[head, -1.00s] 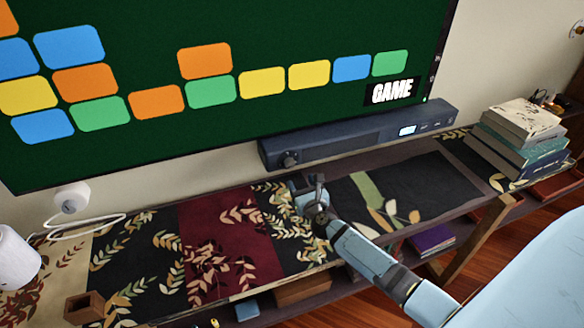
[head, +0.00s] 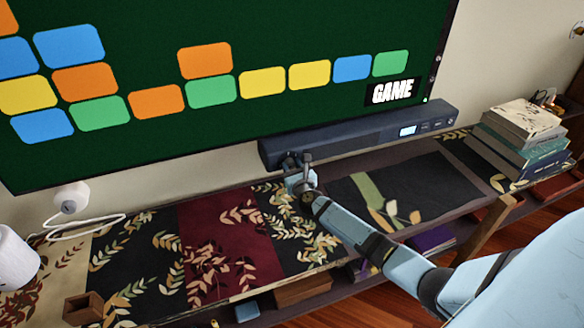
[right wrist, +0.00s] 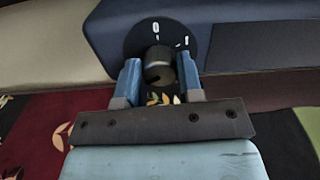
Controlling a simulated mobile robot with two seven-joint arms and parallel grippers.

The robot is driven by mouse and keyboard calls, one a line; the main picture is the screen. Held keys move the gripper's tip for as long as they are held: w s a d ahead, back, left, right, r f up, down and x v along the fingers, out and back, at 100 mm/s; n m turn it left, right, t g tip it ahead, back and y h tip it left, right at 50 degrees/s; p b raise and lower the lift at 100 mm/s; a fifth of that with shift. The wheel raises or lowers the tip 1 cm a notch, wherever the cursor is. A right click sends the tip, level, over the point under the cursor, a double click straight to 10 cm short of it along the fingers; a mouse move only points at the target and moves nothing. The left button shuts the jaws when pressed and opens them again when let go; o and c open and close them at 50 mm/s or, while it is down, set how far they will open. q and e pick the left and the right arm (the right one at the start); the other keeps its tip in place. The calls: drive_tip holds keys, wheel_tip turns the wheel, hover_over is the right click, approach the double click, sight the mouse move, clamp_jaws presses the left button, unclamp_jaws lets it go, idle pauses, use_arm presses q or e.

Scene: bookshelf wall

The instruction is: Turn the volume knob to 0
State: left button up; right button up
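The volume knob (right wrist: 158,66) is a dark round knob on a black dial at the left end of the blue soundbar (head: 350,136). White marks show on the dial above and to the right of the knob. In the right wrist view my right gripper (right wrist: 160,70) is open, with one blue finger on each side of the knob. Narrow gaps seem to show beside it, and I cannot tell contact. In the head view my right gripper (head: 295,160) is at the soundbar's left end and hides the knob. My left gripper is not in view.
A large green screen (head: 200,130) stands behind the soundbar. Stacked books (head: 520,135) lie at the right of the shelf. A patterned runner (head: 205,240) covers the shelf top. A white cylinder (head: 15,255) and a small brown box (head: 84,307) are at the left.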

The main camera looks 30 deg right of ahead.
drive_tip(key=shift+c, duration=1.3)
